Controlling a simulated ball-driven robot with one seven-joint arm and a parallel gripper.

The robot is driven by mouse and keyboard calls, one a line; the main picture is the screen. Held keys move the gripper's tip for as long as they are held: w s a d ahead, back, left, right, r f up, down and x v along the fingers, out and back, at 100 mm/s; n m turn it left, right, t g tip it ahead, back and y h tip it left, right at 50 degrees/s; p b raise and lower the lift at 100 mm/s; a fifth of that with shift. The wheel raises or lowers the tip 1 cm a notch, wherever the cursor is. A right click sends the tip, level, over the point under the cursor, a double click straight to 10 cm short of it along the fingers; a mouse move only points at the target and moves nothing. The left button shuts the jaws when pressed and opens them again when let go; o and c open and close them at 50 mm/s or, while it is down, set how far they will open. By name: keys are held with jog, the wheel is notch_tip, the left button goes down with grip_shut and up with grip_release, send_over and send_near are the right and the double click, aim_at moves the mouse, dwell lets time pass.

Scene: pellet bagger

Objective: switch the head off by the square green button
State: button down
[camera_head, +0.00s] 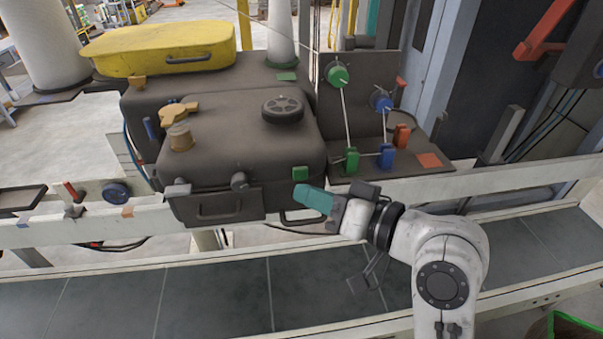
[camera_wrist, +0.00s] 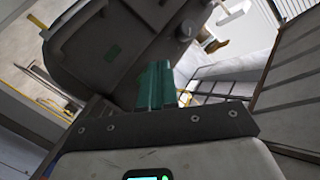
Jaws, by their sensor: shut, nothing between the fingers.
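The square green button (camera_head: 300,173) sits at the lower right of the front face of the dark grey machine head (camera_head: 240,140). In the wrist view a green square (camera_wrist: 113,52) shows on the dark housing, left of my fingers. My gripper (camera_head: 300,193), with teal fingers, is just below the button in the head view. Its fingers are together and empty, and they also show in the wrist view (camera_wrist: 157,84). The button is fully visible in the head view. I cannot tell the exact gap between fingertips and button.
A dark knob (camera_head: 239,181) and handles stand out from the head's front. To the right is a panel with a green knob (camera_head: 338,75), a blue knob (camera_head: 381,102), a green block (camera_head: 351,160) and strings. A pale rail (camera_head: 500,183) and grey conveyor (camera_head: 215,298) run below.

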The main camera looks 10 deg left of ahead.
jog(key=shift+s+d+p, duration=0.2)
jog(key=shift+s+d, duration=0.05)
jog(key=shift+s, duration=0.65)
jog(key=shift+s+d+p, duration=0.25)
jog(key=shift+s, duration=0.7)
jog(key=shift+s+d+p, duration=0.2)
jog(key=shift+s+d, duration=0.05)
jog(key=shift+s, duration=0.65)
dwell(0.4)
